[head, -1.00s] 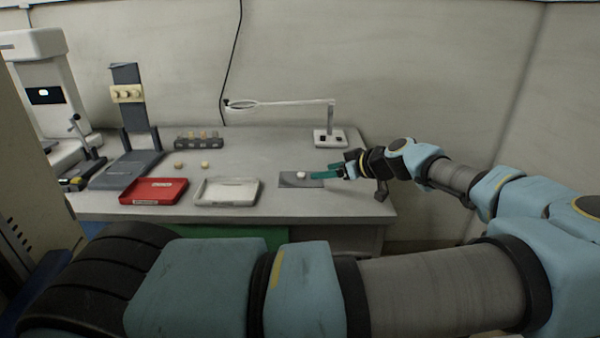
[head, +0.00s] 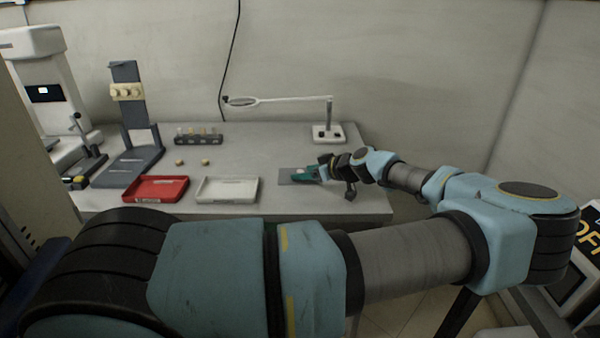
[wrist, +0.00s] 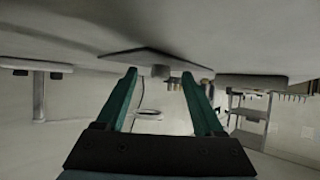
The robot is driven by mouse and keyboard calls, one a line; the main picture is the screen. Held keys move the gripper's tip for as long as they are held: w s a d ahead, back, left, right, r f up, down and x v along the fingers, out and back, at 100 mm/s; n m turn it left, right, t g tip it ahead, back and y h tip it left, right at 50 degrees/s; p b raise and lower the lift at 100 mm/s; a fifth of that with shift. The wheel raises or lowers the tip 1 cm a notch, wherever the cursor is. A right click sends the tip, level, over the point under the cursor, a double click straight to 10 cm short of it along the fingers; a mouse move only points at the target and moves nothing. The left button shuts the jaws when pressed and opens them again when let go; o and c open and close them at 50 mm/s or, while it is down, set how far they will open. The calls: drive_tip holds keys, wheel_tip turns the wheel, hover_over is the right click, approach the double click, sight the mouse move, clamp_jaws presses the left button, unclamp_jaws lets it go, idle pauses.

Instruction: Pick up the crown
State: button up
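The crown is a small whitish piece on a dark grey mat (head: 286,178) near the right of the bench. In the head view my gripper (head: 304,173), with green fingers, is over the mat at the crown and mostly hides it. In the wrist view, which is upside down, the crown (wrist: 160,71) shows against the mat (wrist: 132,53), between the lines of the two fingertips. My gripper (wrist: 159,74) is open, with a gap on both sides of the crown. I cannot tell whether the crown is fully between the fingers or just beyond them.
A white tray (head: 228,198) and a red tray (head: 138,197) stand left of the mat. A magnifier lamp (head: 327,138) stands behind it. A grey rack (head: 198,140), two small yellowish pieces and a dark stand (head: 127,165) are farther left.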

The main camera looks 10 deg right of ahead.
clamp_jaws()
idle(0.3)
idle(0.3)
